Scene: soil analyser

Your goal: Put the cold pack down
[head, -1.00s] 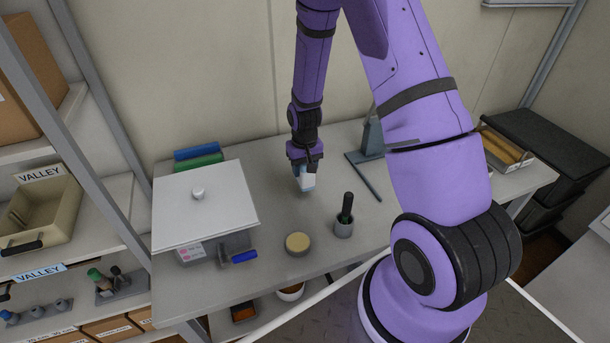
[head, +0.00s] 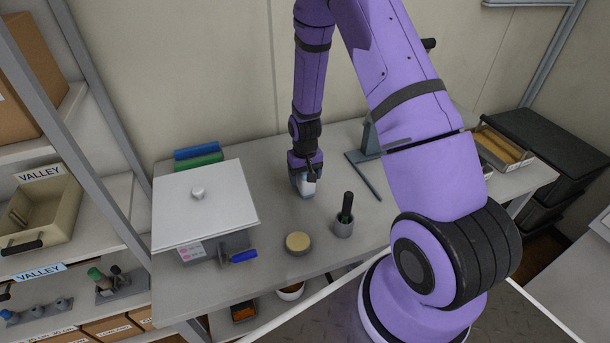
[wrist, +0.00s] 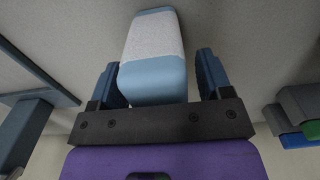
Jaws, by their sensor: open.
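The cold pack (wrist: 153,62) is a light blue block with a white speckled band. In the wrist view it stands between the two blue fingers of my gripper (wrist: 160,75), with a visible gap on the right side and little or no gap on the left. My gripper is open around it. In the head view the cold pack (head: 306,188) is at the tabletop below my gripper (head: 305,178), partly hidden by it. It appears to rest on the grey table (head: 270,205).
A white-lidded analyser (head: 205,215) stands to the left, with blue and green rolls (head: 198,157) behind it. A round tan-topped item (head: 298,243) and a grey cup with a dark-handled tool (head: 344,226) stand in front. A grey stand (head: 370,145) is at the right.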

